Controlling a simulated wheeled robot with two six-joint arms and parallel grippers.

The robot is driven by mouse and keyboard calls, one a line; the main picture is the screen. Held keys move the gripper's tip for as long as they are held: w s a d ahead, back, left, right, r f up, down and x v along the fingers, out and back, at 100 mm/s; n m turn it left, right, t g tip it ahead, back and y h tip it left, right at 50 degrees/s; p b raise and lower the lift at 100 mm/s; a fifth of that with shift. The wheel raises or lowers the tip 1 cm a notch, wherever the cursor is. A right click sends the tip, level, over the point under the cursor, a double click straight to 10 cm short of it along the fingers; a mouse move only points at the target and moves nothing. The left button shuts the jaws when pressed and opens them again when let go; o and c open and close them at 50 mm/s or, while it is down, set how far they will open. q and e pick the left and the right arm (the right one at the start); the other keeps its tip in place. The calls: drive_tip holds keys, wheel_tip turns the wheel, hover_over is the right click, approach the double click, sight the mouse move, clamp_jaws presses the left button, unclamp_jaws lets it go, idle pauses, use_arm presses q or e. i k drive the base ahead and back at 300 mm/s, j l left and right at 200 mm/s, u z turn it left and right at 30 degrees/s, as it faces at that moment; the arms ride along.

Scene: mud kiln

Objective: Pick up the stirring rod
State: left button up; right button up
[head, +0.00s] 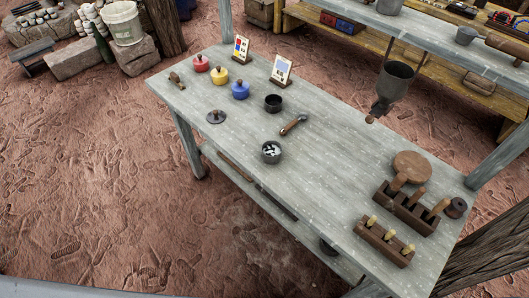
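No object is plainly recognisable as a stirring rod. A short brown-handled tool (293,124) with a rounded end lies in the middle of the grey wooden table (330,185), beside an open dark cup (273,103). A smaller brown tool (177,80) lies near the table's left corner. I cannot tell whether either is the rod. A small dark pot (271,151) with white pieces inside stands near the front edge. Neither of my grippers is in view.
Red (200,64), yellow (219,76) and blue (240,90) lidded pots and two picture cards (282,70) stand at the back left. A dark funnel (394,85) hangs over the back edge. Wooden tool racks (385,242) fill the right end. The centre right is clear.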

sight(445, 203)
drive_tip(key=z, duration=0.45)
drive_tip(key=k+l+z, duration=0.1)
drive_tip(key=z, duration=0.4)
drive_tip(key=l+z, duration=0.2)
drive_tip(key=z, duration=0.25)
